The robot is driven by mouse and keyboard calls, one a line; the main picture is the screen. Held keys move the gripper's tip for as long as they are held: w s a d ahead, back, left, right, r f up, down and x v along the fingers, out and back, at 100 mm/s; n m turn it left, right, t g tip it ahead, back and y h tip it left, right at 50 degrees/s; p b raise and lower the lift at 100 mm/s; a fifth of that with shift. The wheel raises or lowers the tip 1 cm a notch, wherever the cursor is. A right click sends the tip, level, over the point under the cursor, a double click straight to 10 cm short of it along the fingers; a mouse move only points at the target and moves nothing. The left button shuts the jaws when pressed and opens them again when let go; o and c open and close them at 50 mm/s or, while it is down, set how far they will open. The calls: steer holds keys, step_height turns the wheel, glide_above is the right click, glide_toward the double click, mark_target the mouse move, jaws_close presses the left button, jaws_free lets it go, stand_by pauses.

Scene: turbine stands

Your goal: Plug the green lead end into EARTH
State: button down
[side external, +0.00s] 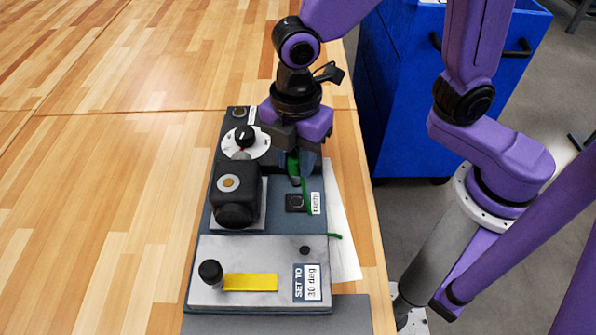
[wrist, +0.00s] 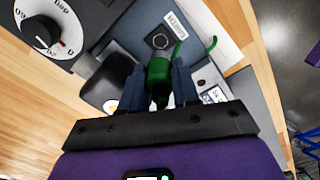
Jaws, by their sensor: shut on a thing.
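My gripper (side external: 302,170) is shut on the green lead end (side external: 292,165), above the base plate. The lead end also shows between the fingers in the wrist view (wrist: 158,76). The EARTH socket (side external: 295,202), a dark square with a round hole, lies in front of the lead end in the side view. It also shows in the wrist view (wrist: 160,41), just beyond the lead end's tip, beside the white EARTH label (wrist: 176,22). The tip looks apart from the socket; the exact gap is unclear. A green cable (side external: 307,197) hangs past the socket's right side.
A black block (side external: 236,185) stands left of the socket, with a white dial (side external: 243,142) behind it. In front is a metal plate (side external: 265,250) with a yellow lever (side external: 250,282) and black knob. White paper (side external: 345,225) lies on the right. The wooden table at left is clear.

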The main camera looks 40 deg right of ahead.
mark_target(297, 185)
steer(key=shift+f, duration=2.15)
steer(key=shift+f, duration=0.75)
steer(key=shift+s+d+f, duration=0.1)
steer(key=shift+s+f, duration=0.05)
steer(key=shift+f, duration=0.6)
steer(key=c, duration=0.6)
jaws_free()
steer(key=shift+r, duration=0.1)
steer(key=shift+r, duration=3.55)
